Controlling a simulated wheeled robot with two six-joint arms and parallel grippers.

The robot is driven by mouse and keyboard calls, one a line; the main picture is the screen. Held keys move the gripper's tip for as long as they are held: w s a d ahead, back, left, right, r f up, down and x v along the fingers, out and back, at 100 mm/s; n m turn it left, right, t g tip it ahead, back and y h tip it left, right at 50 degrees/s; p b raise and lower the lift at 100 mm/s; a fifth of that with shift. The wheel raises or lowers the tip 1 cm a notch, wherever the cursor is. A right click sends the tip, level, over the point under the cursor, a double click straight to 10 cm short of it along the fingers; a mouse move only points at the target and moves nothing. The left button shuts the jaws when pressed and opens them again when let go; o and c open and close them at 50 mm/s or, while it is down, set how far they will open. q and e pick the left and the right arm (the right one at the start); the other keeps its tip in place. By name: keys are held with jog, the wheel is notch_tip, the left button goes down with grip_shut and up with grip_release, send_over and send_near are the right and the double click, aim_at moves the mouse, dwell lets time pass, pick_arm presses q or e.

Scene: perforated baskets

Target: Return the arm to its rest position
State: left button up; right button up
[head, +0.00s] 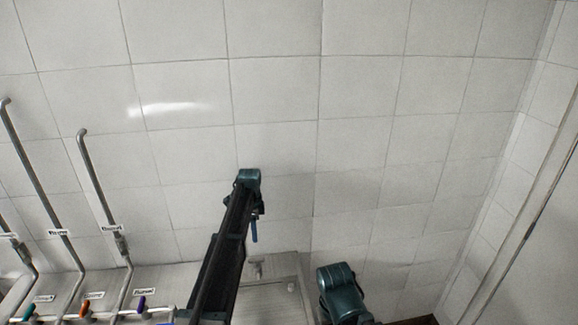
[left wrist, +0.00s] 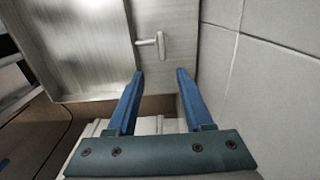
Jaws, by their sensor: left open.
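My left arm rises in the lower middle of the head view, in front of the tiled wall. My left gripper (head: 254,231) hangs at its far end, with only a blue finger showing there. In the left wrist view the two blue fingers of the left gripper (left wrist: 160,74) stand apart with nothing between their tips. Part of my right arm (head: 341,292) shows at the bottom of the head view; its gripper is out of sight.
A metal panel with a small lever-like fitting (left wrist: 154,41) lies beyond the fingers. Metal pipes (head: 98,185) and labelled coloured valves (head: 141,303) stand at left. A pale thing (left wrist: 150,125) shows below the fingers, its kind unclear. The tiled wall (head: 365,90) fills the background.

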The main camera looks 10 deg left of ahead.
pick_arm(q)
jog(key=s+d+f+n+b, duration=0.3)
jog(key=s+d+f+b, duration=0.1)
jog(key=s, duration=0.8)
jog(key=s+d+f+n+b, duration=0.3)
jog(key=s+d, duration=0.4)
jog(key=s, duration=0.5)
jog(key=s+d+f+n+y+b, duration=0.1)
jog(key=s+d+f+n+b, duration=0.3)
jog(key=s, duration=0.8)
jog(key=shift+d+f+n+b, duration=0.35)
jog(key=shift+d+f+n, duration=0.15)
jog(key=shift+d, duration=0.3)
